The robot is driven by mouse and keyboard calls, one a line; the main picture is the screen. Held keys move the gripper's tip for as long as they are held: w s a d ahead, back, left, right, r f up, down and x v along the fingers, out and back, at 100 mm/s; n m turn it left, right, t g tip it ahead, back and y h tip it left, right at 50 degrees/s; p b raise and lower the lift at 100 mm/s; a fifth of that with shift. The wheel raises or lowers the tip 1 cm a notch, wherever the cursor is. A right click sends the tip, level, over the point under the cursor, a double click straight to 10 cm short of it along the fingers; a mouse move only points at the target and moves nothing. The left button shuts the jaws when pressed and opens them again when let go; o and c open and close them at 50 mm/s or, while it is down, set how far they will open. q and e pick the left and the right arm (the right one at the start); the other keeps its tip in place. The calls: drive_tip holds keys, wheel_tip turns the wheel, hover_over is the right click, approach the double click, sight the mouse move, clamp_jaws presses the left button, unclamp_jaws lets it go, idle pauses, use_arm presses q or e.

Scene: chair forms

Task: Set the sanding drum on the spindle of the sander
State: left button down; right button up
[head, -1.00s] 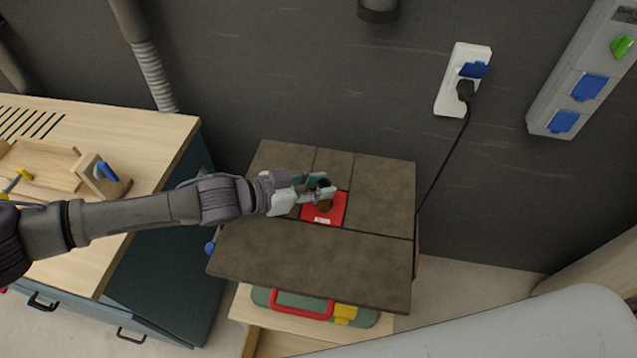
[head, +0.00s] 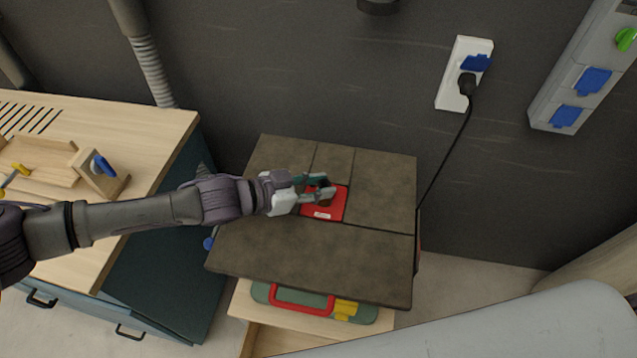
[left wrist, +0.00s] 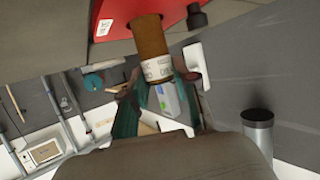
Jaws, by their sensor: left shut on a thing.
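The sanding drum (left wrist: 151,40) is a brown cylinder with a white printed band. My left gripper (head: 326,191) is shut on it over the sander's red plate (head: 338,206), set in the dark bench top. In the left wrist view the drum stands between the teal fingers of the gripper (left wrist: 157,80), and its far end overlaps the red plate (left wrist: 112,14). The spindle is hidden, and I cannot tell whether the drum is around it or above it. My right gripper is not in view.
The dark top (head: 380,180) around the plate is clear. A small black knob (left wrist: 196,17) shows beside the plate. A green and red case (head: 300,302) sits below the top. A wooden bench (head: 150,135) stands left; a cable runs to the wall socket (head: 463,75).

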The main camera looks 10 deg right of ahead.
use_arm(q)
drive_tip(key=shift+f, duration=0.15)
drive_tip(key=c, duration=0.8)
unclamp_jaws()
drive_tip(key=v, duration=1.2)
